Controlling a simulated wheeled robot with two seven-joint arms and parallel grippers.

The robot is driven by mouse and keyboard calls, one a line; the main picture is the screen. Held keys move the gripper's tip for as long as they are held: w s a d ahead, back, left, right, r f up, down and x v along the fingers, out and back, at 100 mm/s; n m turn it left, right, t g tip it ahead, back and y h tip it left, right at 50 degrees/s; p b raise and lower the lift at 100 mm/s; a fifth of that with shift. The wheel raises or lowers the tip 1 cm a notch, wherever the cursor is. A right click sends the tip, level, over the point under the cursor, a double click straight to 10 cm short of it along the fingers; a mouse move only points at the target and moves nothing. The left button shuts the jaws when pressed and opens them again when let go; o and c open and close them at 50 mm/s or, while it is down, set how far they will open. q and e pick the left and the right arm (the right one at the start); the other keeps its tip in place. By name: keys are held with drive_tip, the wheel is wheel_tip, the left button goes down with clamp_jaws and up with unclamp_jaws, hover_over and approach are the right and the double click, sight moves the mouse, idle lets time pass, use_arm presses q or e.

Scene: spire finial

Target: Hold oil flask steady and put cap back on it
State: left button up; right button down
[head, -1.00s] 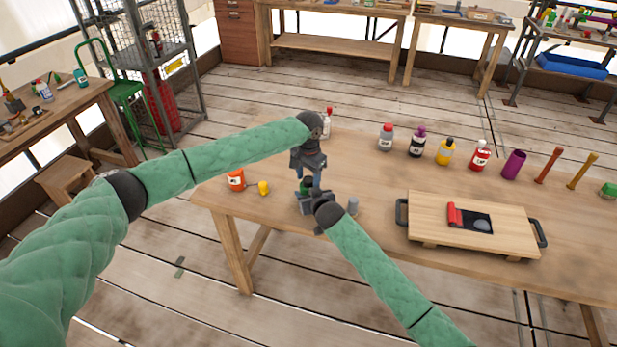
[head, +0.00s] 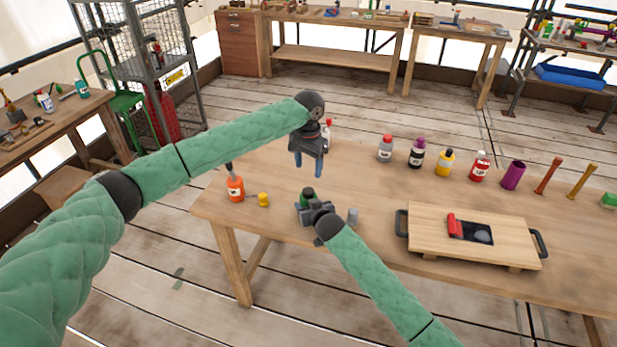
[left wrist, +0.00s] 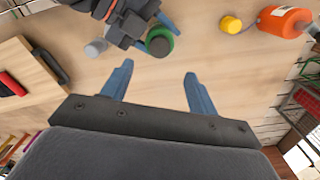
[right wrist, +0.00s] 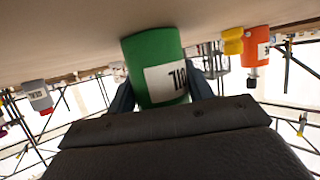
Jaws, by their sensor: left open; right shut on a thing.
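The green oil flask (head: 308,192) stands near the table's front edge, and its "OIL" label shows in the right wrist view (right wrist: 158,60). My right gripper (head: 310,207) is shut around its side. From above, in the left wrist view, the flask (left wrist: 168,36) has a dark round top; I cannot tell whether this is the cap or the open mouth. No separate loose cap is clearly seen. My left gripper (head: 307,168) is open above the flask, fingers pointing down. In the left wrist view nothing sits between its fingers (left wrist: 158,70).
An orange bottle (head: 235,188) and a small yellow container (head: 263,200) stand left of the flask. A small grey container (head: 352,215) stands close to its right. A wooden board (head: 425,222) lies further right, with several bottles behind it, including a red one (head: 479,168).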

use_arm(q)
drive_tip(key=shift+r, duration=1.2)
use_arm(e)
drive_tip(key=c, duration=0.5)
unclamp_jaws()
use_arm(q)
drive_tip(key=shift+f, duration=0.1)
use_arm(e)
drive_tip(key=shift+s+d+r+b, duration=0.1)
drive_tip(key=shift+s+d+b, duration=0.2)
drive_tip(key=shift+s, duration=0.25)
drive_tip(key=b+v, duration=0.1)
drive_tip(key=v, duration=0.4)
drive_tip(key=shift+a+b, duration=0.1)
drive_tip(key=shift+b, duration=0.3)
drive_tip(key=shift+v, duration=0.8)
use_arm(q)
wheel_tip(320, 180, down, 2)
drive_tip(key=shift+f, duration=0.25)
